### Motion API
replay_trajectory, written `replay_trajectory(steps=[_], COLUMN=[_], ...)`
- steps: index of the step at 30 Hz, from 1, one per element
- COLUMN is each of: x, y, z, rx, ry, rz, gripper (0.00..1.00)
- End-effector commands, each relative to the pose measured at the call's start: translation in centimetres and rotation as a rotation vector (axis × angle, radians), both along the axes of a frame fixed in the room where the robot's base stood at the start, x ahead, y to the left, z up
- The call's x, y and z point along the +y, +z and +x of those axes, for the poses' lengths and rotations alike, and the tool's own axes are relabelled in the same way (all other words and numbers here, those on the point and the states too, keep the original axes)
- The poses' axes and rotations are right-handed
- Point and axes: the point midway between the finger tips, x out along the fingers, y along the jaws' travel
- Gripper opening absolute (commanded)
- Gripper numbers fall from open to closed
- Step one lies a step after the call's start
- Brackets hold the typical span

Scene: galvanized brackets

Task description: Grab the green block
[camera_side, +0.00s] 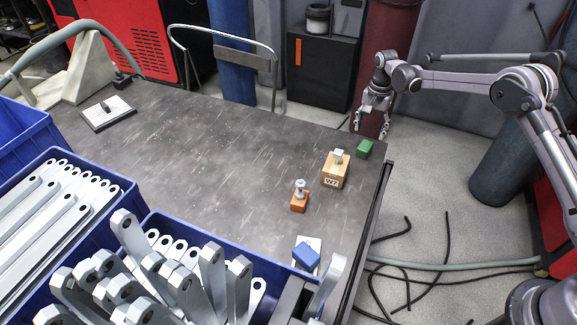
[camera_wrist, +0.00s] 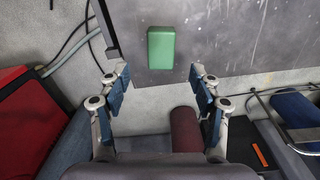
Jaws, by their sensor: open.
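The green block (camera_side: 364,149) lies on the dark table near its right edge, just behind a wooden block. It also shows in the wrist view (camera_wrist: 161,48), top centre, beyond my fingertips and near the table's edge. My gripper (camera_side: 371,128) is in the air near the table's far right corner, above and behind the green block. In the wrist view my gripper (camera_wrist: 157,80) has its fingers spread wide, with nothing between them. The gripper is open and apart from the block.
A wooden block (camera_side: 336,172) with a light cube on top stands close to the green block. An orange block (camera_side: 299,202) with a metal piece on it and a blue block (camera_side: 306,256) lie nearer. Blue crates (camera_side: 143,222) of brackets fill the front left. The table's middle is clear.

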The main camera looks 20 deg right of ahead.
Motion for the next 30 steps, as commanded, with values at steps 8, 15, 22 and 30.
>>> replay_trajectory(steps=[8,15,22,30], x=[0.0,0.1,0.2,0.1], y=[-2.6,-5.3,-7.6,-7.8], z=[0.0,0.1,0.1,0.0], rx=[-0.001,-0.001,-0.001,-0.001], ry=[0.001,0.002,0.002,0.002], rz=[0.000,0.000,0.000,0.000], gripper=[0.64,0.64,0.64,0.61])
